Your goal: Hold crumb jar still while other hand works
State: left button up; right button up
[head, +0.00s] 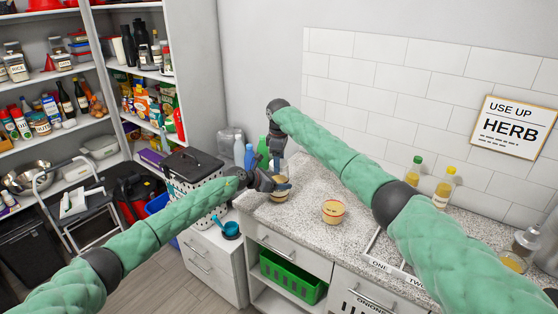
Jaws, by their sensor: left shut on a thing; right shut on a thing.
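The crumb jar (281,188) appears as a small tan container on the speckled counter, near its left end. My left gripper (273,184) reaches it from the left side and is shut on it. My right gripper (277,163) points down from above and is shut at the top of the same jar. The jar's upper part is mostly hidden by the grippers, so I cannot tell whether the right one grips a lid or the body.
A tan tub with a red rim (333,211) stands right of the jar on the counter (300,216). Bottles (249,157) stand behind the grippers. A blue scoop (231,229) lies on a lower white cabinet.

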jog(key=m, duration=0.5)
jog(key=shift+a+m, duration=0.1)
jog(key=shift+m, duration=0.2)
jog(key=m, duration=0.5)
jog(key=shift+m, duration=0.4)
jog(key=m, duration=1.5)
jog(key=shift+w+m, duration=0.1)
jog(key=shift+m, duration=0.2)
jog(key=m, duration=0.4)
jog(key=shift+m, duration=0.4)
jog(key=m, duration=1.6)
jog(key=shift+d, duration=0.2)
